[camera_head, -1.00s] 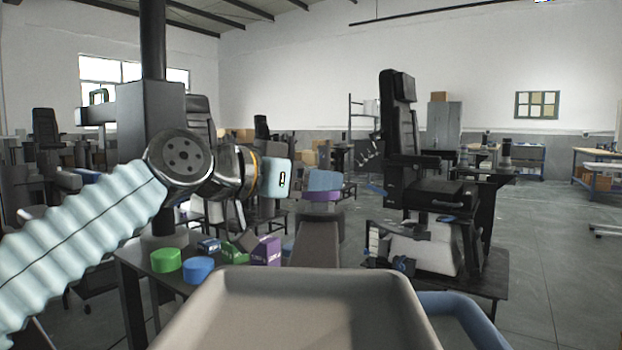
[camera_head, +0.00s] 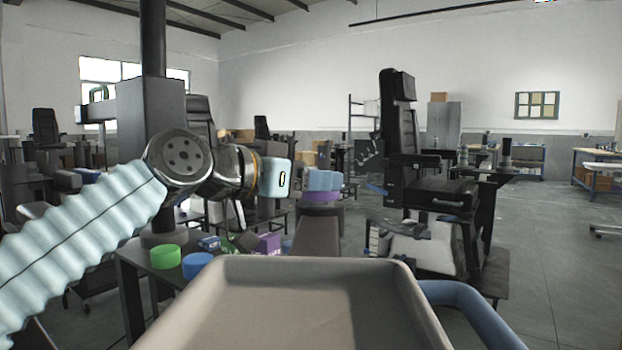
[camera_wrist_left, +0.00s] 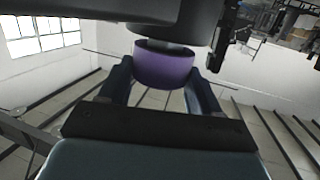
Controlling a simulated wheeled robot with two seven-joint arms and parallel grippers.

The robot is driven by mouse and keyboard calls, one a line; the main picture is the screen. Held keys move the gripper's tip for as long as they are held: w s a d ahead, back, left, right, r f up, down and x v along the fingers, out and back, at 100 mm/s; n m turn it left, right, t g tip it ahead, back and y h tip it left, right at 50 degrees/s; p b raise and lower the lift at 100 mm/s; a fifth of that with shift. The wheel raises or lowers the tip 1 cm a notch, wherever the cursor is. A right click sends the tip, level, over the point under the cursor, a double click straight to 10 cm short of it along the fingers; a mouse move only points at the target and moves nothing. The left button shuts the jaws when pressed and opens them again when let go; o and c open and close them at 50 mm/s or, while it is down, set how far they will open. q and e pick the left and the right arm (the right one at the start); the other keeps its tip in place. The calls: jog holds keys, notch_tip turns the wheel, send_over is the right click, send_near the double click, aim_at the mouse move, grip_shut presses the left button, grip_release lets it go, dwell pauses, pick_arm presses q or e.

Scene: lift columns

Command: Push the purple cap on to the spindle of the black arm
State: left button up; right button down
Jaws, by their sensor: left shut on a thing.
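My left gripper (camera_head: 322,181) is shut on the purple cap (camera_head: 321,197), near the middle of the head view. The cap also shows in the left wrist view (camera_wrist_left: 164,64), between the two fingers (camera_wrist_left: 160,92). The black arm (camera_head: 317,237) shows in the head view directly below the cap, as a dark tapering piece. My right gripper is out of view.
A dark table (camera_head: 150,264) at the left holds a green round piece (camera_head: 165,257), a blue round piece (camera_head: 198,266) and small boxes (camera_head: 266,243). A black lift chair (camera_head: 400,150) stands to the right of the gripper. Open floor (camera_head: 560,250) lies at the right.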

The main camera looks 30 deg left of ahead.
pick_arm(q)
jog(key=shift+f+b, duration=0.35)
jog(key=shift+b, duration=0.1)
dwell(1.4)
jog(key=o, duration=1.3)
jog(key=shift+r, duration=0.1)
jog(key=shift+r, duration=0.15)
jog(key=shift+r+p, duration=0.9)
notch_tip(320, 180, up, 3)
jog(key=shift+f+p, duration=0.2)
jog(key=shift+p, duration=0.9)
jog(key=shift+r+p, duration=0.65)
jog(key=shift+r, duration=0.6)
